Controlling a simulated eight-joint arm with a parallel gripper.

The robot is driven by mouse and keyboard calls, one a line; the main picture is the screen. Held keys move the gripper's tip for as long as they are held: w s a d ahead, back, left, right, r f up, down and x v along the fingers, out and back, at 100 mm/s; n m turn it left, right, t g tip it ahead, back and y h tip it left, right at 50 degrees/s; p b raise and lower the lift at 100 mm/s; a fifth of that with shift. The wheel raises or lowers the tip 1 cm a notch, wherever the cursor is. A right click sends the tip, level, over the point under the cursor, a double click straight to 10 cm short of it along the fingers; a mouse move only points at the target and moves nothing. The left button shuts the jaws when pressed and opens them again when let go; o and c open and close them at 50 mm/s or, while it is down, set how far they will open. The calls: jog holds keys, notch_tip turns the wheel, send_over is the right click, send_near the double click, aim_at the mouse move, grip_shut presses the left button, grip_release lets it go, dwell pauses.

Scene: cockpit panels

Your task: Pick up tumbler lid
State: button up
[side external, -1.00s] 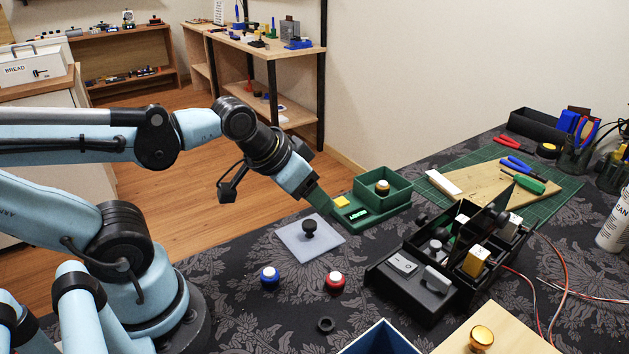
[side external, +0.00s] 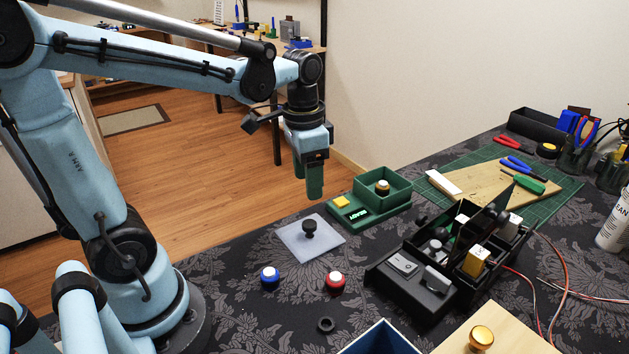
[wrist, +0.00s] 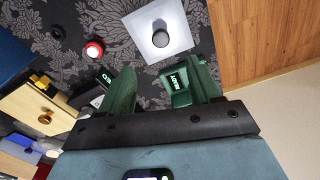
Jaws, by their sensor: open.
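A pale, see-through square plate with a round black knob (side external: 310,229) at its middle lies flat on the dark patterned cloth; it looks like the tumbler lid. In the wrist view the plate (wrist: 176,45) lies beyond the fingertips, its knob uncovered. My gripper (side external: 315,190), with green fingers, points down and hangs above and behind the plate in the side view, apart from it. In the wrist view my gripper (wrist: 163,72) is open, its fingers spread with nothing held between them.
A green tray with a READY display (side external: 383,190) stands just right of the gripper. A blue button (side external: 269,276) and a red button (side external: 336,281) stand in front of the plate. A black ring (side external: 325,325) lies nearer. A black organizer (side external: 410,285) stands to the right.

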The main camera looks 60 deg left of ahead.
send_over(311, 223)
jog(key=shift+g, duration=0.3)
jog(key=f, duration=0.7)
jog(key=shift+s+a, duration=0.15)
jog(key=shift+s, duration=0.05)
jog(key=shift+w+f, duration=0.2)
jog(key=shift+f, duration=2.45)
jog(key=c, duration=1.1)
jog(key=shift+c, duration=0.2)
jog(key=shift+r, duration=0.1)
